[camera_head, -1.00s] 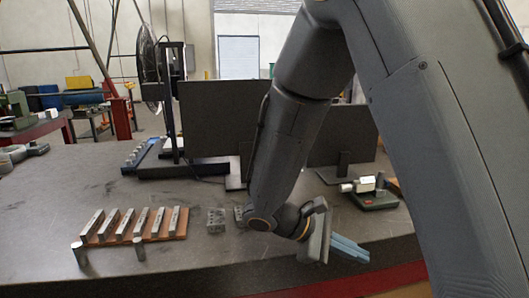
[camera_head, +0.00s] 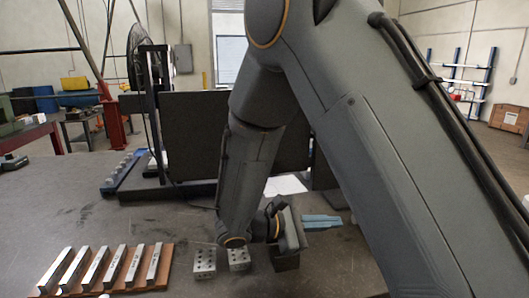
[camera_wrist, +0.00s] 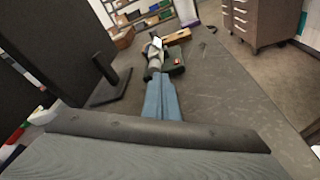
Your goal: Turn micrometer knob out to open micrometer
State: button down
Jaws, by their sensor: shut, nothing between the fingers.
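The micrometer (camera_wrist: 155,56) shows in the wrist view as a grey and white device on a dark green base (camera_wrist: 172,69), lying on the bench beyond my fingertips. Its knob cannot be clearly told apart at this size. In the head view my arm hides the micrometer. My gripper has blue fingers that point away towards the micrometer in the wrist view (camera_wrist: 160,80); they are shut together with nothing held. In the head view the gripper (camera_head: 330,221) is low over the bench, pointing right. The fingertips seem apart from the micrometer, but the distance is hard to judge.
A wooden rack (camera_head: 155,281) with several metal bars is at front left. Two holed grey blocks (camera_head: 204,261) (camera_head: 238,258) sit below my wrist. A dark monitor (camera_head: 190,135) stands behind, its stand (camera_wrist: 107,84) left of my fingers in the wrist view. Bench right of the fingers (camera_wrist: 225,90) is clear.

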jog(key=shift+w+d, duration=0.2)
jog(key=shift+d, duration=0.8)
jog(key=shift+w+d, duration=0.15)
jog(key=shift+d, duration=0.85)
jog(key=shift+w+d, duration=0.2)
jog(key=shift+d, duration=0.8)
jog(key=shift+w+f, duration=0.1)
jog(key=shift+w+r, duration=0.2)
jog(key=shift+r, duration=0.1)
jog(key=shift+w+a+r, duration=0.1)
jog(key=shift+w+r, duration=0.05)
jog(key=shift+w, duration=0.05)
jog(key=shift+w+p, duration=0.1)
jog(key=shift+p, duration=0.2)
jog(key=shift+w+a+r, duration=0.1)
jog(key=shift+w+r, duration=0.05)
jog(key=shift+w, duration=0.25)
jog(key=shift+r, duration=0.1)
